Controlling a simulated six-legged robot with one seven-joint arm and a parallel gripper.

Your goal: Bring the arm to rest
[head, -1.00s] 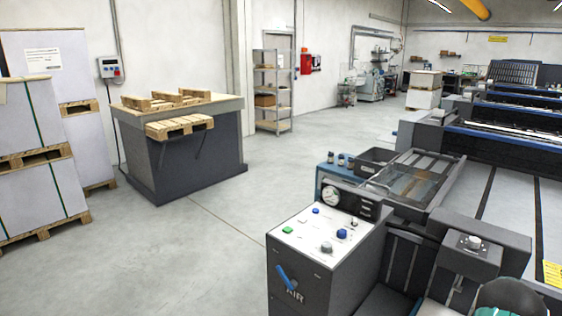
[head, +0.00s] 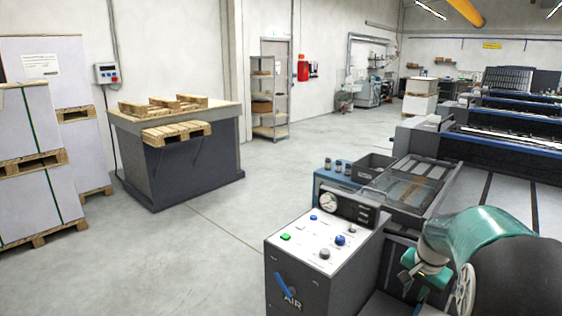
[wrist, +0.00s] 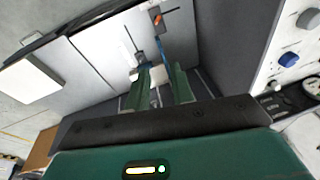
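My arm, green and black, shows at the lower right of the head view (head: 480,240), bent beside the control console (head: 325,245). In the wrist view my gripper (wrist: 161,78) has two green fingers with a gap between them. It looks open, and I see nothing clearly held. A pale shape shows in the gap, but I cannot tell what it is. The fingertips are not clear in the head view.
The floor (head: 220,225) at left is clear up to the pallet table (head: 180,160).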

